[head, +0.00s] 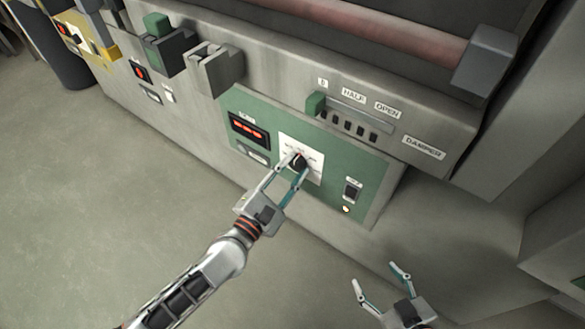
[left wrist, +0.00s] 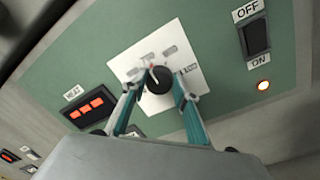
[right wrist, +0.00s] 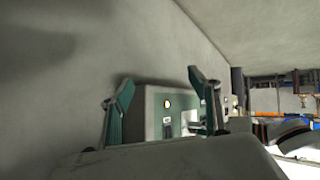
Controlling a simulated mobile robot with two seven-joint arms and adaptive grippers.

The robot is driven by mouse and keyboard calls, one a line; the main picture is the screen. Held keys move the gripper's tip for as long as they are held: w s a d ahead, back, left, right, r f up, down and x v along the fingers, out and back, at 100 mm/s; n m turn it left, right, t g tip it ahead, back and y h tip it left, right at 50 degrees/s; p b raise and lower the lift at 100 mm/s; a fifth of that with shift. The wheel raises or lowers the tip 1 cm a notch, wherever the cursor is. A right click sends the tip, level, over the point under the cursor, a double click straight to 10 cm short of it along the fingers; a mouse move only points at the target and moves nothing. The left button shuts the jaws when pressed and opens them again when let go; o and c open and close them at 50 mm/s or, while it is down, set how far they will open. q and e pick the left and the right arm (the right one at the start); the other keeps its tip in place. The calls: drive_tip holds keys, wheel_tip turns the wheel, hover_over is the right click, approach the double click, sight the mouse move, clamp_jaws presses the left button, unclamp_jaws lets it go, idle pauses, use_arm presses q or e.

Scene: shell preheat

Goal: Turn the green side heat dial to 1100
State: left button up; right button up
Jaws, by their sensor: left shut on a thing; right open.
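The green panel (head: 265,165) carries a white plate (head: 315,159) with a black heat dial (head: 299,160). In the left wrist view the dial (left wrist: 158,81) has a red and white pointer mark near its upper left edge. Some plate labels are too blurred to read. My left gripper (head: 296,168) is shut on the dial, one finger on each side; its fingers also show in the left wrist view (left wrist: 155,95). My right gripper (head: 380,279) is open and empty, low and apart from the panel; its spread fingers show in the right wrist view (right wrist: 160,95).
A red-digit display (head: 249,131) sits left of the dial. An OFF/ON switch (head: 351,192) with a lit lamp (head: 346,209) is at its right. A damper slider with a green knob (head: 315,104) is above. The floor in front is clear.

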use_arm(q)
drive_tip(key=m, duration=0.6)
drive_tip(key=shift+h+p, duration=0.3)
drive_tip(key=m, duration=0.4)
drive_tip(key=shift+p, duration=0.4)
drive_tip(key=m, duration=0.3)
drive_tip(key=shift+f+g+h+p, duration=0.1)
drive_tip(key=shift+g+h+p, duration=0.2)
drive_tip(key=shift+p, duration=0.05)
drive_tip(key=m+p, duration=0.1)
drive_tip(key=m, duration=0.2)
drive_tip(key=shift+w+a+m, duration=0.1)
drive_tip(key=shift+m, duration=0.2)
drive_tip(key=m, duration=0.2)
drive_tip(key=shift+m+g+p, duration=0.3)
drive_tip(key=shift+p, duration=0.1)
drive_tip(key=shift+f+m+p, duration=0.15)
drive_tip(key=shift+m+p, duration=0.15)
drive_tip(key=shift+m, duration=0.9)
use_arm(e)
drive_tip(key=shift+s+d+r, duration=0.3)
drive_tip(key=shift+d+r, duration=0.05)
drive_tip(key=shift+r, duration=0.2)
use_arm(q)
drive_tip(key=shift+a, duration=0.1)
drive_tip(key=o, duration=1.1)
